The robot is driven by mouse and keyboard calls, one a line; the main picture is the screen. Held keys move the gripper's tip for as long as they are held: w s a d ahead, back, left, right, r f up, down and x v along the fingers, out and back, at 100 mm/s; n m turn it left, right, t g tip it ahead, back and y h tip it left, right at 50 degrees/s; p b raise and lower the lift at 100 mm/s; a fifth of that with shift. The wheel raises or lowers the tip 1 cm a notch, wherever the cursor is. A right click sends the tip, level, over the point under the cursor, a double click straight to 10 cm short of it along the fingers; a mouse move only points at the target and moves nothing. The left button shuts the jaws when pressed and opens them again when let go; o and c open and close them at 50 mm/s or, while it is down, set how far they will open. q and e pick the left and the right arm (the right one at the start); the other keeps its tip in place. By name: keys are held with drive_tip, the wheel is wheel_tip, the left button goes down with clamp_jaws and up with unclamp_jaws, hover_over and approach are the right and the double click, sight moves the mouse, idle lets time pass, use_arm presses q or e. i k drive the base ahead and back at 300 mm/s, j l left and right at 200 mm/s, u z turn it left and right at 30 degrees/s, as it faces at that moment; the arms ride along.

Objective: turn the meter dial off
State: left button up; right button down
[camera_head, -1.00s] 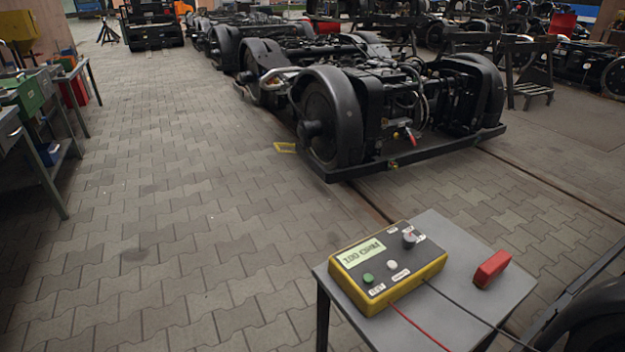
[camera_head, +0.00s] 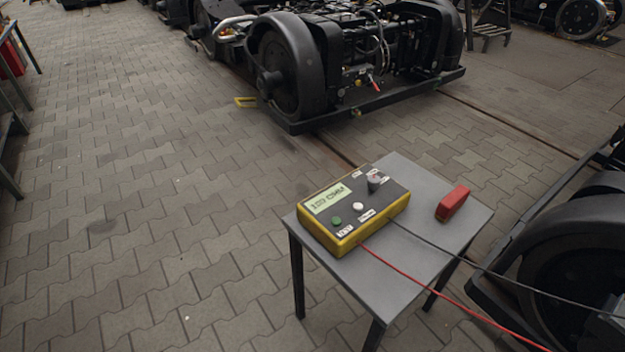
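The yellow and dark grey meter (camera_head: 352,225) lies on a small grey table (camera_head: 375,288). Its dial (camera_head: 375,181) is a dark knob near the far right corner of its top face, with small white labels around it. The lit display (camera_head: 327,199) shows characters that look like "100 OHM", though they are blurred. A green button (camera_head: 336,221) and a white button (camera_head: 357,206) sit below the display. Neither of my grippers shows in the view.
A red block-shaped object (camera_head: 452,203) lies on the table right of the meter. A red cable (camera_head: 430,285) and a black cable (camera_head: 480,265) run off to the lower right. A bogie (camera_head: 300,75) stands behind, and a dark wheel (camera_head: 575,275) at right. Paving at left is clear.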

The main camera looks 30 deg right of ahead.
sight(373, 182)
drive_tip(key=z, duration=1.25)
